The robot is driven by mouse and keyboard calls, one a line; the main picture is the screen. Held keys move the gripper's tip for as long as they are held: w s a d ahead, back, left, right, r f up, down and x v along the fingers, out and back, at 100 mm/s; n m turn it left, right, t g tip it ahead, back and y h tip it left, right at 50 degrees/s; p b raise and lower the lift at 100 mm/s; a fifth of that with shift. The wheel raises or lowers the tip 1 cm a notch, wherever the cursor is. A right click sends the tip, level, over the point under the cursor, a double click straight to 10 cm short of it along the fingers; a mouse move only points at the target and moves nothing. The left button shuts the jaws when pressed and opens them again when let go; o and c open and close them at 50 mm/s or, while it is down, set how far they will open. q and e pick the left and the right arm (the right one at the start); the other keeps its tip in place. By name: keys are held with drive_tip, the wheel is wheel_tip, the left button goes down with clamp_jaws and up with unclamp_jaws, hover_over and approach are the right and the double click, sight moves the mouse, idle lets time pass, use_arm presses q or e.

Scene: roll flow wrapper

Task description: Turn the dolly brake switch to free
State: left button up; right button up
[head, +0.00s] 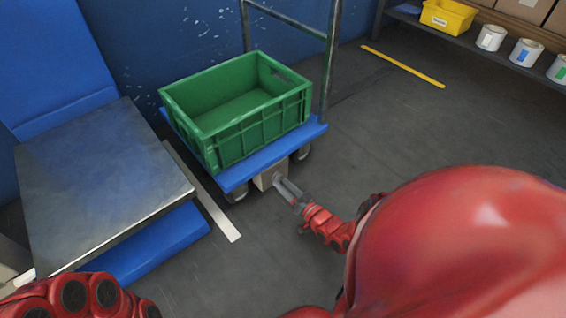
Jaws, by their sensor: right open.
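The dolly (262,157) has a blue deck and a grey upright handle frame. A green crate (240,138) sits on its deck and looks empty. A small beige box (266,178) hangs under the deck's front edge. I take it to be the brake switch housing; the switch itself is too small or hidden to make out. My right gripper (281,184) is at the front of this box, its fingers open and close to or touching it. Of my left arm only red links show at the lower left; its gripper is out of view.
A steel-topped blue table (100,170) stands at the left, beside a white floor strip (215,208). A shelf at the upper right holds a yellow bin (447,17) and several white cans. A yellow line (402,66) marks the floor. The floor right of the dolly is clear.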

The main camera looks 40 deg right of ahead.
drive_tip(key=shift+w, duration=0.45)
clamp_jaws()
